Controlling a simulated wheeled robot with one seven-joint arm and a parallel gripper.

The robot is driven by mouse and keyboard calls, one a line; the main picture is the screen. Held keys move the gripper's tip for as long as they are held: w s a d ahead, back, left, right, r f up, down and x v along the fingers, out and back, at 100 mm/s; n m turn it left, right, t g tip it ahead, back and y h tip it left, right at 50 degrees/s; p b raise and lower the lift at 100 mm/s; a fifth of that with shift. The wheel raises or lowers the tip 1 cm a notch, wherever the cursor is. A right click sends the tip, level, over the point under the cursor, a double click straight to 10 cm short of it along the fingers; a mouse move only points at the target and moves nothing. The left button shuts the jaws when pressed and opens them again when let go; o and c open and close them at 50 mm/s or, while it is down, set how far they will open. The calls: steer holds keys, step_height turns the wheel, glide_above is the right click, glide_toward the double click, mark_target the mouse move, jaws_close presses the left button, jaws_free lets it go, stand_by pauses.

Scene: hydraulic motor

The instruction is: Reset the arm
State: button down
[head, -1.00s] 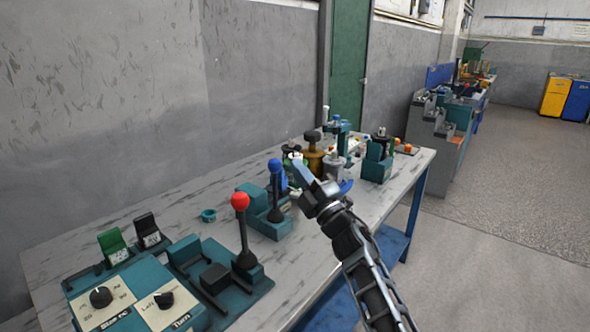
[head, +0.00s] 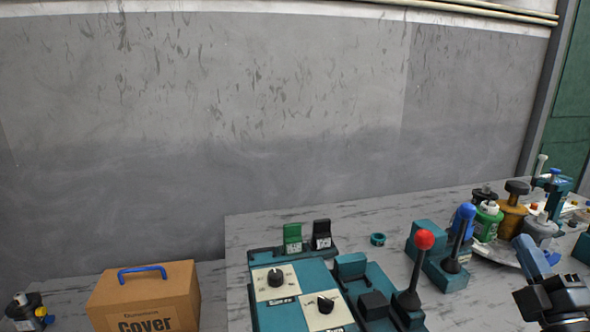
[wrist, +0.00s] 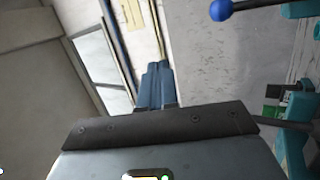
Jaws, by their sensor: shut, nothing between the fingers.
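My gripper (head: 530,254) is at the lower right of the head view, raised near the bench devices. In the wrist view its blue fingers (wrist: 156,86) are together with nothing between them. In the head view a red-knob lever (head: 424,240) and a blue-knob lever (head: 466,212) stand to the left of my gripper. The blue knob (wrist: 221,10) also shows at the top of the wrist view. The arm behind the gripper is mostly out of the head view.
A teal control box (head: 300,285) with dials stands at the front of the bench. Green, brown and grey containers (head: 512,212) crowd the right side. A cardboard box (head: 145,295) is at lower left. The grey wall (head: 260,110) runs behind the bench.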

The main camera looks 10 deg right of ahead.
steer(key=s+a+f+m+g+y, duration=0.1)
steer(key=s+a+f+m+g, duration=0.1)
steer(key=s+a+f+m, duration=0.45)
steer(key=s+a+f+m+g, duration=0.1)
steer(key=s+a+f, duration=0.3)
steer(key=s+a, duration=0.65)
steer(key=s+a+m+g+y, duration=0.1)
steer(key=s+a+m+g, duration=0.2)
steer(key=s, duration=0.6)
steer(key=s+a+r+m+g+y, duration=0.1)
steer(key=s+a+m+g+y, duration=0.1)
steer(key=s+a, duration=0.5)
steer(key=shift+s+m+g+y, duration=0.35)
steer(key=shift+s+m, duration=0.4)
steer(key=shift+s, duration=0.3)
